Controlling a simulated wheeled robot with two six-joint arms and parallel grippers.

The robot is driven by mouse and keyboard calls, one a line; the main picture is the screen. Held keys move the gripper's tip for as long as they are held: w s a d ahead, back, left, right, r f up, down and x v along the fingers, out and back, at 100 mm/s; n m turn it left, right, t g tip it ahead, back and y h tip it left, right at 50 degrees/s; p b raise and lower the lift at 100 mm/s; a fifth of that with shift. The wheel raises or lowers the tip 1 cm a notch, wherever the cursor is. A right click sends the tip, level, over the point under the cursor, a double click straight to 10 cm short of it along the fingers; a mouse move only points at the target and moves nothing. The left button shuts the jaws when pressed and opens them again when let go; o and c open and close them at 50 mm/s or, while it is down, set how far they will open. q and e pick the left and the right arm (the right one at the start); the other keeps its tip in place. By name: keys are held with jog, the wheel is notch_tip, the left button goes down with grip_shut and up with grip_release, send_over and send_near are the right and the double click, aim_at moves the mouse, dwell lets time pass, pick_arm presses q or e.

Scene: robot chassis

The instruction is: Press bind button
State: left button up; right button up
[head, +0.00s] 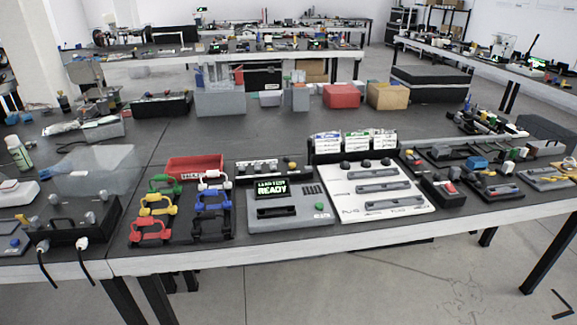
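A grey device (287,224) stands near the front edge of the table, in the middle of the head view. Its lit green screen (271,188) ends with the word READY. A small green button (319,206) sits at its front right corner, with a tiny unreadable label. I cannot read the word bind on any button. A dark slot lies below the screen, and dark knobs stand along the top of the device. Neither of my grippers shows in this view, and nothing covers the green button.
Several coloured clips (157,204) lie left of the device, before a red tray (195,168). A white slotted panel (345,207) stands close on its right. A black box (442,191) with a red switch is farther right. Boxes line the back; the table's middle (270,135) is fairly clear.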

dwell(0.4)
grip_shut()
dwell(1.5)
